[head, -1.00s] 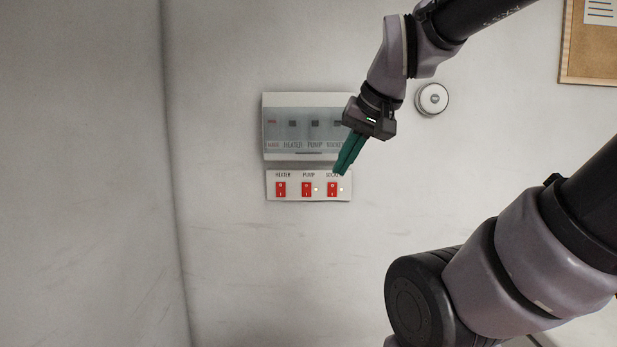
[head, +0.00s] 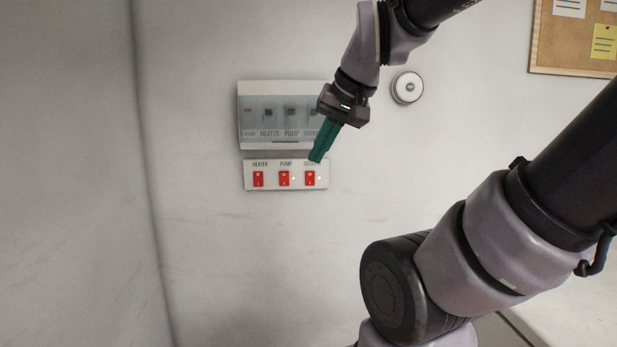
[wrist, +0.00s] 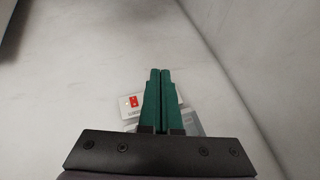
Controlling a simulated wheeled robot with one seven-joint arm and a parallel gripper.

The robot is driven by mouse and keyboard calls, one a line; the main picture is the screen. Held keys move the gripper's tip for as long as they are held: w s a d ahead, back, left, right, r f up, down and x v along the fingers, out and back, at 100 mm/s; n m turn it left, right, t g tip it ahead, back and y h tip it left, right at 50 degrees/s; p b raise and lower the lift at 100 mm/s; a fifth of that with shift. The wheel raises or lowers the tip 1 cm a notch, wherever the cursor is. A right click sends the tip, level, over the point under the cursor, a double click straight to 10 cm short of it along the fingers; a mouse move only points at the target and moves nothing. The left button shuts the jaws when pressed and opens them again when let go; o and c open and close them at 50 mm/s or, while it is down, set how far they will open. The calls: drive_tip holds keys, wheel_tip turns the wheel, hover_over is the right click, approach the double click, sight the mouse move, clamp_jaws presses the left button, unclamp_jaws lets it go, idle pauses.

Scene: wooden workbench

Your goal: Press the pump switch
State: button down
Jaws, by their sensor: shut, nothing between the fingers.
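The pump switch (head: 284,179) is the middle of three red rockers on a white panel (head: 270,163) on the wall in the head view. A small light beside it is lit. The heater switch (head: 258,179) is to its left and the socket switch (head: 310,178) to its right, also with a lit light. My gripper (head: 317,158) has green fingers, shut and empty, with tips at the panel's upper right, above the socket switch. In the wrist view the fingers (wrist: 160,72) hide most of the panel, and one red switch (wrist: 133,101) shows to their left.
A breaker box (head: 285,87) with a clear cover sits just above the switch panel, partly behind my gripper. A round wall fitting (head: 407,88) is to the right. A corkboard (head: 575,40) hangs at upper right. The wall below the panel is bare.

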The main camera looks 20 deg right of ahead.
drive_tip(key=w+a+f+m+g+y, duration=0.3)
drive_tip(key=a+f+m+g+y, duration=0.25)
drive_tip(key=m, duration=0.35)
drive_tip(key=w+a+f+m+t+y, duration=0.2)
drive_tip(key=w+m+y, duration=0.4)
drive_tip(key=w+m, duration=0.4)
drive_tip(key=w+d+f+m+t+h, duration=0.2)
drive_tip(key=w+d+f+m+t, duration=0.2)
drive_tip(key=m, duration=0.8)
drive_tip(key=w+d+f+m+t+h, duration=0.3)
drive_tip(key=w+d+f+m+t, duration=0.2)
drive_tip(key=w+d+m+t, duration=0.4)
drive_tip(key=w+d+m, duration=0.1)
drive_tip(key=d+m, duration=0.2)
drive_tip(key=d, duration=0.1)
drive_tip(key=shift+w+d+f, duration=0.15)
drive_tip(key=shift+w+d, duration=0.05)
